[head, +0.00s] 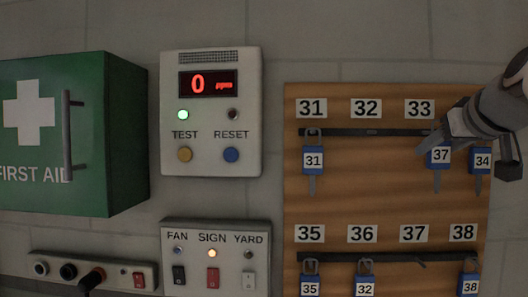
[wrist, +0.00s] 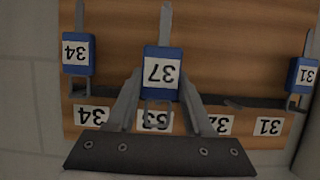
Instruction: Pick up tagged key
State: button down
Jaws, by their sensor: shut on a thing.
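A key with a blue tag marked 37 (head: 440,156) is at the upper row of the wooden key board (head: 390,205), just below and right of the 33 label. It shows upside down in the wrist view (wrist: 161,73). My gripper (head: 440,138) is shut on this key, with its fingers (wrist: 158,97) on either side of the tag's ring end. I cannot tell whether the ring still touches its hook. Other blue-tagged keys hang in the upper row: 31 (head: 314,159) and 34 (head: 482,160).
The lower row holds keys 35 (head: 310,283), 32 (head: 365,285) and 38 (head: 469,284); the hook under label 37 is bare. Key 34 hangs close beside my gripper. Left are a meter panel (head: 211,110), a switch panel (head: 215,260) and a green first aid box (head: 110,130).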

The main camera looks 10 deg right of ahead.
jog(key=s+a+b, duration=0.2)
jog(key=s+a, duration=0.1)
jog(key=s, duration=1)
jog(key=shift+s+a+b, duration=0.15)
jog(key=shift+s+b, duration=0.15)
jog(key=shift+s, duration=0.05)
jog(key=shift+w+f, duration=0.1)
